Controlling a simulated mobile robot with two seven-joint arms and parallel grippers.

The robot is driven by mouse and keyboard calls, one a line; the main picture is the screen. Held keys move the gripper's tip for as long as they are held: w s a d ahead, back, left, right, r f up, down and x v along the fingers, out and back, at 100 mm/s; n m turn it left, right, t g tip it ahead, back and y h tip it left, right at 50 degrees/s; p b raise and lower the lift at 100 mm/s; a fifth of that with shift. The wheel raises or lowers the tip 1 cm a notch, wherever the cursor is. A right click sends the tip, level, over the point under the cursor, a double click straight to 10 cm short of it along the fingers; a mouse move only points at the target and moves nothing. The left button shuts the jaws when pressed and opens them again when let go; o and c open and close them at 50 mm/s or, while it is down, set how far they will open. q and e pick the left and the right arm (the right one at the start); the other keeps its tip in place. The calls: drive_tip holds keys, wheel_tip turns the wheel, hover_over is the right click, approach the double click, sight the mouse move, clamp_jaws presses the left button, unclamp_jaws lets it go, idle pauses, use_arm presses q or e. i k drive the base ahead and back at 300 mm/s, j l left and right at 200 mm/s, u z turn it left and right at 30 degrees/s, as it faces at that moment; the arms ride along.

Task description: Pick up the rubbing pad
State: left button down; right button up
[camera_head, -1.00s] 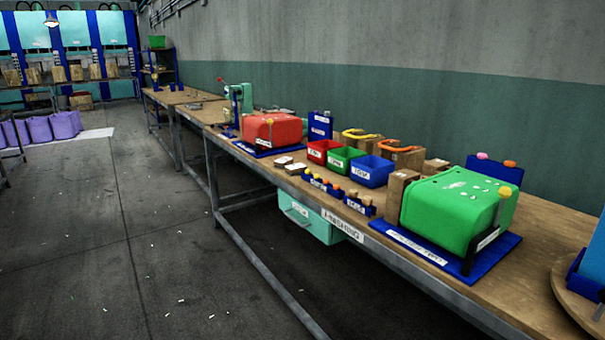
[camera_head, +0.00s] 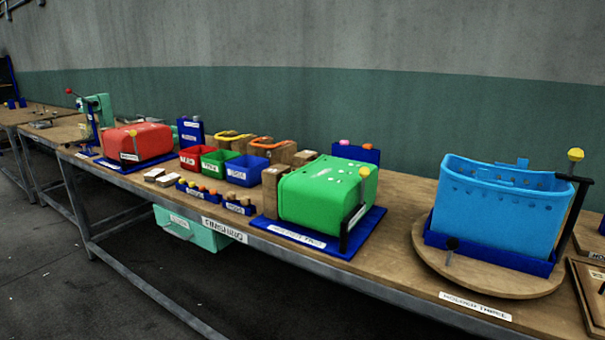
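I cannot tell for certain which item is the rubbing pad. Candidates on the long wooden bench (camera_head: 405,262) are two small pale-topped blocks (camera_head: 161,178) lying flat left of the small bins, and wooden blocks with a yellow handle (camera_head: 233,136) and an orange handle (camera_head: 272,144) behind the bins. Neither of my grippers is in view.
A red rounded form (camera_head: 135,142), red, green and blue bins (camera_head: 246,170), a green form (camera_head: 325,190) on a blue base and a blue tub (camera_head: 500,205) on a round wooden board (camera_head: 480,280) line the bench. Dark floor lies clear in front.

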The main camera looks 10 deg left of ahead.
sight(168, 180)
drive_tip(key=i+j, duration=0.15)
drive_tip(key=j, duration=0.15)
drive_tip(key=i+j+z, duration=0.15)
drive_tip(key=j, duration=0.2)
drive_tip(key=i+j, duration=0.2)
drive_tip(key=i+j+z, duration=0.15)
drive_tip(key=j, duration=0.3)
drive_tip(key=i+j, duration=0.15)
drive_tip(key=j, duration=0.2)
drive_tip(key=i+j+z, duration=0.15)
drive_tip(key=j, duration=0.2)
drive_tip(key=i+j, duration=0.1)
drive_tip(key=j, duration=0.25)
